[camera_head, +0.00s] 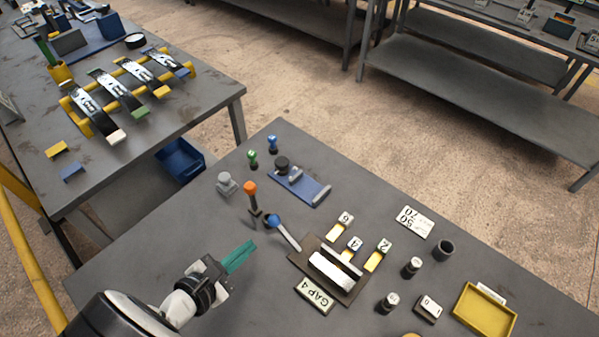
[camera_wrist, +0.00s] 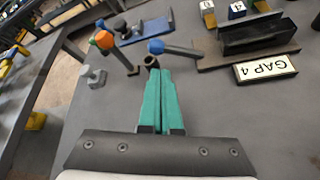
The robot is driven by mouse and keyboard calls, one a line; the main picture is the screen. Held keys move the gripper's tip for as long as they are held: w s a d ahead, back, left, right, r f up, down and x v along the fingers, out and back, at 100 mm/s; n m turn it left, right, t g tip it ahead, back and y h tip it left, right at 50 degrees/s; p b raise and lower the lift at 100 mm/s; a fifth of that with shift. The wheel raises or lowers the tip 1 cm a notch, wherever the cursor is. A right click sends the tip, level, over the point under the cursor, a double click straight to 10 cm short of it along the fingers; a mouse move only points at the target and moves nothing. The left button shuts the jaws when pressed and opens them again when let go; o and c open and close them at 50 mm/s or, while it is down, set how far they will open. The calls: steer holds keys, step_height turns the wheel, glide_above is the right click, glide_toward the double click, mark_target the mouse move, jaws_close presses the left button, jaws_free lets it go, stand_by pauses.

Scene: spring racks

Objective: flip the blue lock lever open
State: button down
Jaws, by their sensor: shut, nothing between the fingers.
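The blue lock lever (camera_head: 286,234) has a round blue knob at its left end and a grey bar that slants down to the right, towards the GAP 4 block. In the wrist view the lever (camera_wrist: 183,50) lies just beyond my fingertips, with its bar pointing right. A small dark round part shows under the knob, partly hidden by my fingers. My gripper (camera_head: 250,247) has teal fingers, shut and empty, just below and left of the lever. In the wrist view my gripper (camera_wrist: 160,72) points at the knob, and a small gap seems to separate them.
An orange-knobbed lever (camera_head: 250,188) stands upright close behind the blue knob. A grey knob (camera_head: 226,183) and a blue fixture (camera_head: 306,190) are further back. The GAP 4 block (camera_head: 331,269) is to the right. The tabletop left of my gripper is clear.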

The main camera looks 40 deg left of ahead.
mark_target(285, 234)
steer(key=shift+s+a+f+n+y, duration=0.4)
steer(key=shift+s+a+n, duration=0.1)
steer(key=shift+s, duration=0.2)
steer(key=shift+w, duration=0.1)
steer(key=x, duration=1)
steer(key=shift+d, duration=0.1)
steer(key=shift+d+r, duration=0.1)
steer(key=shift+r, duration=0.05)
steer(key=shift+d+r+m, duration=0.1)
steer(key=shift+r+m, duration=0.1)
steer(key=shift+m, duration=0.1)
